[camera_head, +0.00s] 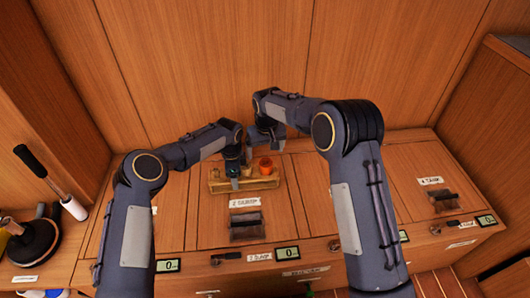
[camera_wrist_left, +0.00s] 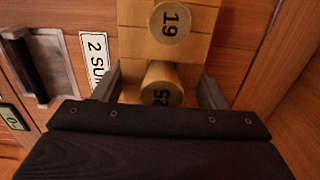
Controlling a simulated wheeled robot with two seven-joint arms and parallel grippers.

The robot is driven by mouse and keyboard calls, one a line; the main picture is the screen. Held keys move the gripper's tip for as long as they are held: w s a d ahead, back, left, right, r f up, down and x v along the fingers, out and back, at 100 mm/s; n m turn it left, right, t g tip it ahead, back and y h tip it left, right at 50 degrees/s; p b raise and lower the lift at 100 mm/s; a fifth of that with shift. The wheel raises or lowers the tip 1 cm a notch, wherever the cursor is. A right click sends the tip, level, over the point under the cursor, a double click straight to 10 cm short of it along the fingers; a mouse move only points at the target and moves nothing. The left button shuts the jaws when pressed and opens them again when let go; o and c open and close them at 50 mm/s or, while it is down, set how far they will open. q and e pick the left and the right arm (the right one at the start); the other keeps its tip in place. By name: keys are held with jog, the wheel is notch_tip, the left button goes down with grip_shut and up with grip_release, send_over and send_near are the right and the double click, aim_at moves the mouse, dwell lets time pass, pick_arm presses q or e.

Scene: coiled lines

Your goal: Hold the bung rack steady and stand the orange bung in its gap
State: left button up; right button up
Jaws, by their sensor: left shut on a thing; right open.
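The bung rack (camera_head: 243,185) is a pale wooden block on the cabinet top. My left gripper (camera_head: 233,174) is shut across the rack. In the left wrist view its fingers (camera_wrist_left: 158,92) lie on either side of the rack (camera_wrist_left: 140,43), by a wooden bung marked 25 (camera_wrist_left: 161,85); another marked 19 (camera_wrist_left: 170,22) stands farther along. The orange bung (camera_head: 265,166) appears upright at the rack's right part; I cannot tell whether it is fully seated. My right gripper (camera_head: 265,143) is open and empty just above and behind the orange bung, apart from it.
A label plate (camera_head: 245,203) and a dark recessed handle (camera_head: 245,226) lie in front of the rack. A wooden wall (camera_head: 210,60) rises behind. A dark round tool (camera_head: 35,243) stands at far left.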

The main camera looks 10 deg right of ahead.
pick_arm(q)
jog(key=shift+f, duration=0.1)
jog(key=o, duration=1.2)
